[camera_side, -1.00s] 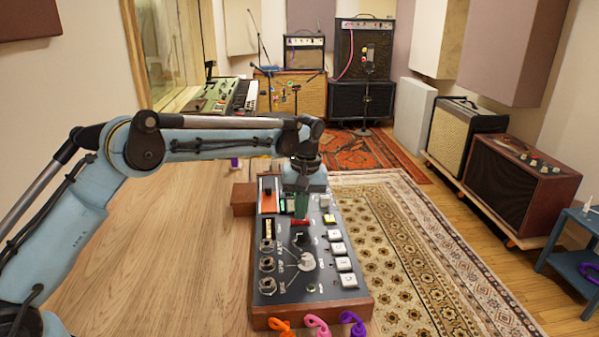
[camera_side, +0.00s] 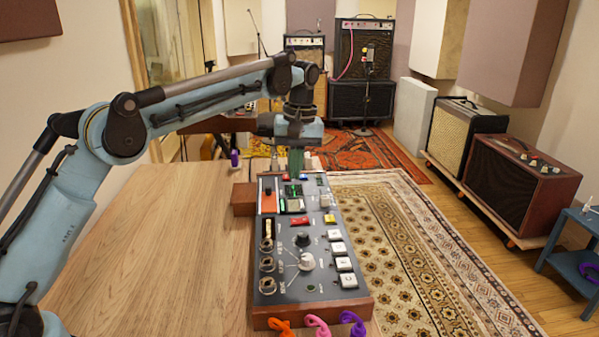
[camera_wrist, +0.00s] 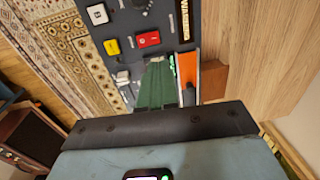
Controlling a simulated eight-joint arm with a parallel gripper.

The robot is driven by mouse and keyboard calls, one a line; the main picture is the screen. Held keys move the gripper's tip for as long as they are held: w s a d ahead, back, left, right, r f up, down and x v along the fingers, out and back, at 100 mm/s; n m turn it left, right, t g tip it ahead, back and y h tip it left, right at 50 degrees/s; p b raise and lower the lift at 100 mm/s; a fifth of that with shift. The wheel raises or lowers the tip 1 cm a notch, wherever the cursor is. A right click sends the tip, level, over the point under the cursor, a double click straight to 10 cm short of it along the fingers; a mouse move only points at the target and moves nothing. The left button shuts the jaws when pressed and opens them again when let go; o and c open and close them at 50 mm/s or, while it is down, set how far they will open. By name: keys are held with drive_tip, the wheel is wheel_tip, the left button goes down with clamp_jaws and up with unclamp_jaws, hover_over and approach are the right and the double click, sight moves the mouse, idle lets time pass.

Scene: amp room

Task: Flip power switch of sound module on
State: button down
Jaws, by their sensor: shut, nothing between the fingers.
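The sound module (camera_side: 327,277) is a long dark panel in a wooden case at the table's right edge. A red rocker switch (camera_side: 299,221) sits near its middle; it shows in the wrist view as a red rocker with white marks (camera_wrist: 148,39). I cannot tell which way it is tilted. My gripper (camera_side: 295,172) has green fingers and is over the far end of the module, apart from the switch. In the wrist view the green fingers (camera_wrist: 157,66) are together, pointing toward the panel, with the switch beyond their tips. They hide part of the panel.
An orange-faced slider (camera_side: 268,196) is at the module's far left. White square buttons (camera_side: 339,249), a yellow button (camera_side: 329,218) and knobs (camera_side: 306,261) crowd the panel. Coloured cables (camera_side: 317,325) are at its near end. The wooden table (camera_side: 165,265) is clear on the left.

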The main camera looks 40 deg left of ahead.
drive_tip(key=shift+s+a+r, duration=0.15)
drive_tip(key=shift+r, duration=1.35)
drive_tip(key=s+r+m+t, duration=0.3)
drive_tip(key=s+m+t, duration=0.15)
drive_tip(key=s, duration=0.65)
drive_tip(key=s+f+m+t, duration=0.3)
drive_tip(key=s+f, duration=0.6)
drive_tip(key=s, duration=0.3)
drive_tip(key=shift+f+m+h, duration=0.15)
drive_tip(key=shift+m+h, duration=0.15)
drive_tip(key=shift+m, duration=0.45)
